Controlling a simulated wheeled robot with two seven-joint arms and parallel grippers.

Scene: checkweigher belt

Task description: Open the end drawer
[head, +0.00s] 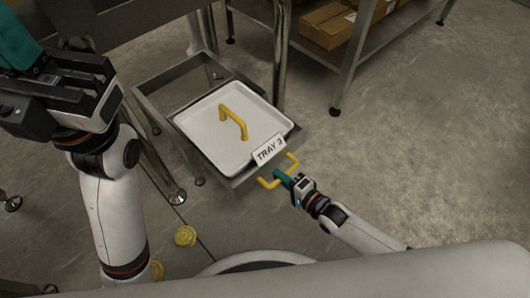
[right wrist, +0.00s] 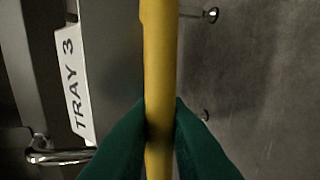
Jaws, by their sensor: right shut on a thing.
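The end drawer is a metal frame holding a white tray (head: 203,141), with a "TRAY 3" label (head: 270,149) on its front. The label also shows in the right wrist view (right wrist: 76,95). A yellow bar handle (head: 268,183) sticks out from the drawer front. My right gripper (head: 284,178) is shut on this handle, and the right wrist view shows its green fingers on both sides of the yellow bar (right wrist: 159,60). The tray's inside is exposed from above. My left gripper (head: 18,42) is raised at the upper left, away from the drawer, its fingertips partly cut off.
A yellow handle-shaped piece (head: 234,122) lies in the tray. Metal legs (head: 281,50) stand close behind it. A shelf with cardboard boxes (head: 328,24) is at the back right. Yellow round pieces (head: 185,236) are on the left near me. The floor at right is clear.

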